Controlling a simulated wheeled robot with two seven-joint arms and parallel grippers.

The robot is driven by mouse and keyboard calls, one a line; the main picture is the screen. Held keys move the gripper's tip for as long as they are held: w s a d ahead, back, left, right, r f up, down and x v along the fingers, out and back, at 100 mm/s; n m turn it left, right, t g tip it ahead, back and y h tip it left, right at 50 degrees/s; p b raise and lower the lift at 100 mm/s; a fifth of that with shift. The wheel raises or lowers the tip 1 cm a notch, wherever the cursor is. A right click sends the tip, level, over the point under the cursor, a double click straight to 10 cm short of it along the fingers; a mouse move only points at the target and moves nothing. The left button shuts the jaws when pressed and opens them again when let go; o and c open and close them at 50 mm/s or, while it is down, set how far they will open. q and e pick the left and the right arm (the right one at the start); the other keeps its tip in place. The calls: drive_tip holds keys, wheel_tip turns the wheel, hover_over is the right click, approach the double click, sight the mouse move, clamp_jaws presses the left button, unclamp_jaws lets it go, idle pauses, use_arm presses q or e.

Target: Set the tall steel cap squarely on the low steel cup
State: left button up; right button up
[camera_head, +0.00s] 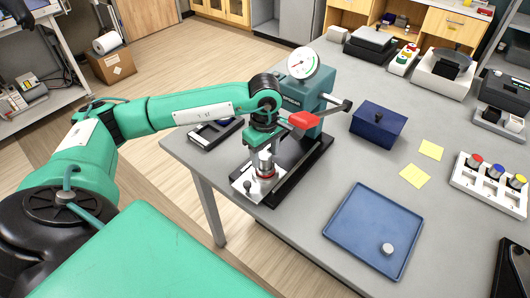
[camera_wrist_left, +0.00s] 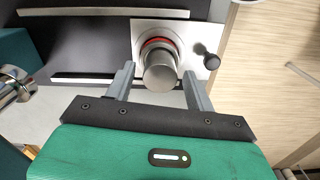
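The tall steel cap (camera_head: 265,157) is a plain grey cylinder, upright over the low steel cup (camera_head: 267,173), which shows a red ring. The cup sits on a bright plate at the front of the press. In the left wrist view the cap (camera_wrist_left: 160,74) covers part of the cup (camera_wrist_left: 157,44). I cannot tell whether the cap sits squarely. My left gripper (camera_head: 264,146) is over them; in its wrist view its fingers (camera_wrist_left: 160,88) stand on both sides of the cap, with gaps visible. My right gripper is not in view.
A green press (camera_head: 302,92) with a dial and red-handled lever stands close behind the gripper. A black knob (camera_wrist_left: 211,62) is beside the cup. A blue tray (camera_head: 350,235) holds a small steel cylinder (camera_head: 387,249). A dark blue box (camera_head: 378,125) stands behind; bare table lies between.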

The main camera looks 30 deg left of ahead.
sight(265, 155)
use_arm(q)
drive_tip(key=shift+o, duration=0.2)
drive_tip(key=shift+r, duration=0.1)
wheel_tip(265, 155, up, 14)
drive_tip(key=b, duration=0.3)
drive_tip(key=shift+f, duration=0.25)
idle(0.5)
